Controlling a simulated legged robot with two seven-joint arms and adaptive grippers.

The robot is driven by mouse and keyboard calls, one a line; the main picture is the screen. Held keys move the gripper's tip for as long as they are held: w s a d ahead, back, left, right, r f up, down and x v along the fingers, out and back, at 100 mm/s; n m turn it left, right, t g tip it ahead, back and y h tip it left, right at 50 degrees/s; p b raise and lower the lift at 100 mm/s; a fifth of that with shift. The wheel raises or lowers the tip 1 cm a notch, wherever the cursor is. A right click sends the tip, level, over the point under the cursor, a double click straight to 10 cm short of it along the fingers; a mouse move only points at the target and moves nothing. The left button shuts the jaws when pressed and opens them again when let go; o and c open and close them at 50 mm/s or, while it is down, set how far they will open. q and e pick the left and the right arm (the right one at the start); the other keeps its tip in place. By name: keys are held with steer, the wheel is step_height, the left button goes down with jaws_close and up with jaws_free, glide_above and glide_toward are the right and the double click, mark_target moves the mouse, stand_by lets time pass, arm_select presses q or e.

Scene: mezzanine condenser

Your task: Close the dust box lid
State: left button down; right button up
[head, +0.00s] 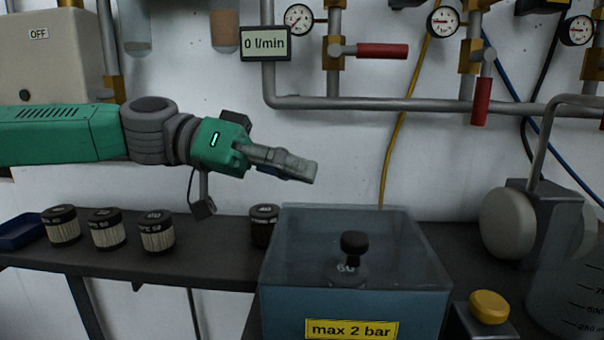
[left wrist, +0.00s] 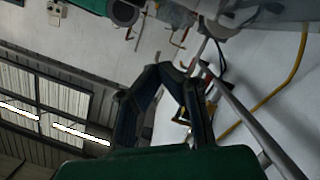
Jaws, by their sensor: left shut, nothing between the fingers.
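The dust box is a blue box (head: 290,310) with a yellow "max 2 bar" label, at the lower middle of the head view. Its see-through lid (head: 300,240) lies across the top and looks down on the box; I see no gap along its front edge. A black knob (head: 354,243) stands on the lid, and a dark piece marked with a number shows beneath it. My left gripper (head: 314,172) is shut and empty, above and behind the lid's back left part, apart from it. In the left wrist view its fingertips (left wrist: 163,72) meet. My right gripper is out of view.
Several filter cartridges (head: 108,230) stand on the dark bench left of the box, and a darker one (head: 264,224) stands close by it. A yellow button (head: 489,306) and a clear measuring vessel (head: 570,285) are at right. Pipes with red-handled valves (head: 382,51) cross the wall.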

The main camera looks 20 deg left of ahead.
mark_target(299, 248)
arm_select(q)
steer(key=f+m+b, duration=0.1)
steer(key=s+f+m+b, duration=0.1)
steer(key=s+f+t+b, duration=0.1)
steer(key=f+b, duration=0.1)
steer(key=shift+s+d+m, duration=0.15)
steer(key=shift+d+m, duration=0.2)
steer(key=shift+m, duration=0.05)
steer(key=shift+s+d+f+m+t+y+b, duration=0.1)
steer(key=shift+s+f+m+t+y+b, duration=0.1)
steer(key=shift+f+m+b, duration=0.25)
steer(key=shift+s+f+m+t+y+b, duration=0.2)
steer(key=shift+f+m+b, duration=0.2)
steer(key=shift+f, duration=0.15)
steer(key=shift+s+f+b, duration=0.1)
steer(key=shift+f+b, duration=0.45)
steer(key=shift+f, duration=0.1)
steer(key=shift+f, duration=0.15)
steer(key=shift+s+d, duration=0.1)
